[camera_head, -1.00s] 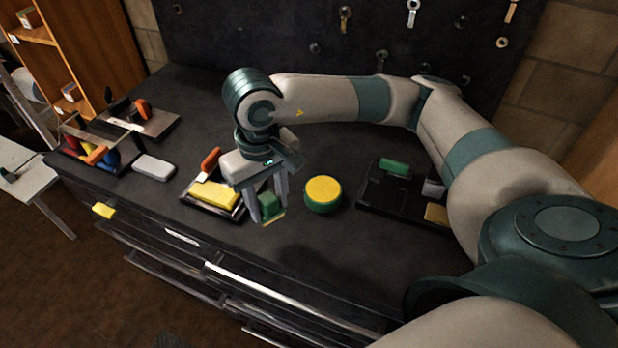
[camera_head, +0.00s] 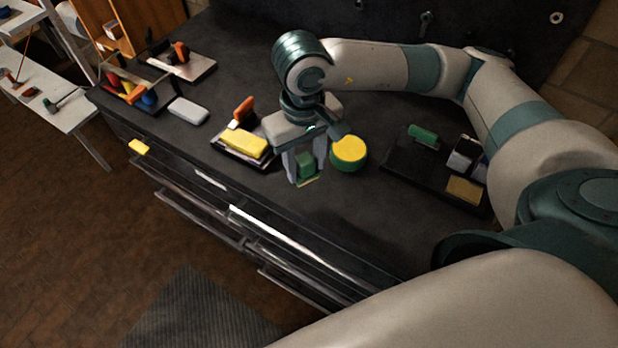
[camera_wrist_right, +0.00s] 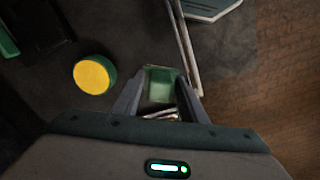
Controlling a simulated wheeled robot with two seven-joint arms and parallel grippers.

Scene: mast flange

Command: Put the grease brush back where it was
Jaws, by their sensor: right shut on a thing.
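A small green block with a pale yellowish lower edge, which I take to be the grease brush (camera_head: 305,164), is between the fingers of my right gripper (camera_head: 307,172). The gripper is shut on it and points down near the front of the dark worktop (camera_head: 350,215). In the right wrist view the green block (camera_wrist_right: 160,85) sits between the two fingers. Whether its lower end touches the worktop I cannot tell. My left gripper is not in view.
A round green tin with a yellow top (camera_head: 349,151) stands just right of the gripper. A dark tray (camera_head: 410,172) lies farther right, holding a green piece. A tray with a yellow block (camera_head: 243,145) lies left. Drawers (camera_head: 290,235) below show metal fronts.

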